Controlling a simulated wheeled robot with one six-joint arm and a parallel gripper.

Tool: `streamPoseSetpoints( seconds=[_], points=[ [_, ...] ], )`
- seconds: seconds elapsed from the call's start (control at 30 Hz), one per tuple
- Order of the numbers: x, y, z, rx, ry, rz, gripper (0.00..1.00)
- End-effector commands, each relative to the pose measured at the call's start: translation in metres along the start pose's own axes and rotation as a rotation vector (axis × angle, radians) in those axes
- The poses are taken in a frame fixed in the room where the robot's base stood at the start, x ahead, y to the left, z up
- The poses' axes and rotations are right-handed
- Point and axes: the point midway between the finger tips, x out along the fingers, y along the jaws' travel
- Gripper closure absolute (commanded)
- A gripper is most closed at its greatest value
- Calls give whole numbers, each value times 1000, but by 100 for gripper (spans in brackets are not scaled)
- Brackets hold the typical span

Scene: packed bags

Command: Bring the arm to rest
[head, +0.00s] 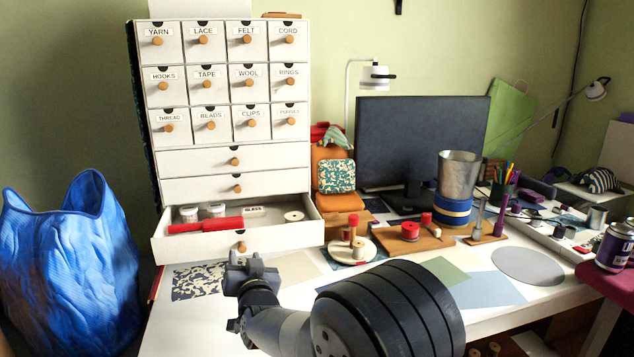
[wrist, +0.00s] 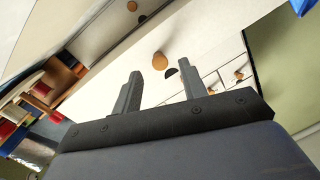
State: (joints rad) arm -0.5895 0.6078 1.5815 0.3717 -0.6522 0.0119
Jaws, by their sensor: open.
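My gripper (head: 250,262) is in front of the white drawer cabinet (head: 234,160), close by the pulled-out bottom drawer (head: 255,236). In the wrist view, my gripper (wrist: 160,72) has its two fingers apart with nothing between them. A round wooden knob (wrist: 160,61) shows beyond the fingers on a white drawer front. How far the fingertips are from the drawer is hard to tell. My arm crosses the front of the table in the head view.
The open drawer holds a red tool (head: 205,225), small jars and a white spool (head: 294,216). A round board with spools (head: 350,250), a wooden board (head: 411,240) and a monitor (head: 420,140) stand to the right. A blue bag (head: 70,265) is at the left.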

Motion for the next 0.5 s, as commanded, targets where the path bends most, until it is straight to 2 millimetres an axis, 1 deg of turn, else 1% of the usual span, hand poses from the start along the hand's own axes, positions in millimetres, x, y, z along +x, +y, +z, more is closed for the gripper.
streamPoseSetpoints(
  seconds=[0.03, 0.2, 0.33, 0.5],
  points=[
    [8, 0, 0, 0, 0, 0, 59],
    [24, 0, 1, 0, -1, 0, 59],
    [31, 0, 0, 0, 0, 0, 59],
    [32, 0, 0, 0, 0, 0, 59]
  ],
)
